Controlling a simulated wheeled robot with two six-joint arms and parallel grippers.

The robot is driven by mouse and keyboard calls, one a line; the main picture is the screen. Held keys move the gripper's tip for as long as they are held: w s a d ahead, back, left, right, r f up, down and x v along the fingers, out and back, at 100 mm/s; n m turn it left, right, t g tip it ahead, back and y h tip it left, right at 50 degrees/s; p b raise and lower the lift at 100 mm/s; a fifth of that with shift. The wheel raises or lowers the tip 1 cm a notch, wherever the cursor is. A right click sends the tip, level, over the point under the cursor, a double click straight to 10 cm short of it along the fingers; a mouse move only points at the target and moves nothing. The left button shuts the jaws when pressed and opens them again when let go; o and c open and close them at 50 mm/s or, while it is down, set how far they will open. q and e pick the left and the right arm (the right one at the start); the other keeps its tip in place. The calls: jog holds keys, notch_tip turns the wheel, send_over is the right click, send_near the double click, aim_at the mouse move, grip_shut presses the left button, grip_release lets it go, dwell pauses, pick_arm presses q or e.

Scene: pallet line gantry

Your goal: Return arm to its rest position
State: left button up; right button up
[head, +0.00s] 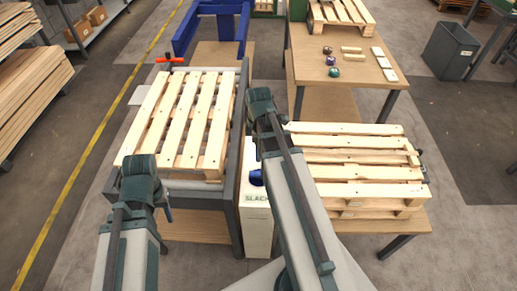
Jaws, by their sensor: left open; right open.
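My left arm comes in from the lower left. Its dark green gripper end (140,168) is over the near left corner of the pallet (188,120) on the grey-framed conveyor table. My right arm reaches up from the bottom middle. Its gripper end (261,100) is above the gap between that pallet and the stacked pallets (355,165) on the right. Both grippers are open, with nothing seen held in them. Their fingertips are mostly hidden behind the wrists.
A wooden table (305,68) at the back right holds small wood pieces and several coloured objects. A white box (257,222) marked "SLACK", partly hidden, stands between the pallet tables. A blue frame (212,18) is at the back. A grey bin (450,50) stands far right.

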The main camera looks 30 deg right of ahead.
jog(key=shift+r, duration=0.4)
jog(key=shift+a, duration=0.15)
jog(key=s+a+m, duration=0.4)
jog(key=a, duration=0.8)
jog(key=s+a+m+h, duration=0.1)
jog(key=s+a+m, duration=0.3)
jog(key=a, duration=0.8)
jog(key=shift+a, duration=0.4)
jog(key=shift+c, duration=0.6)
jog(key=shift+d, duration=0.1)
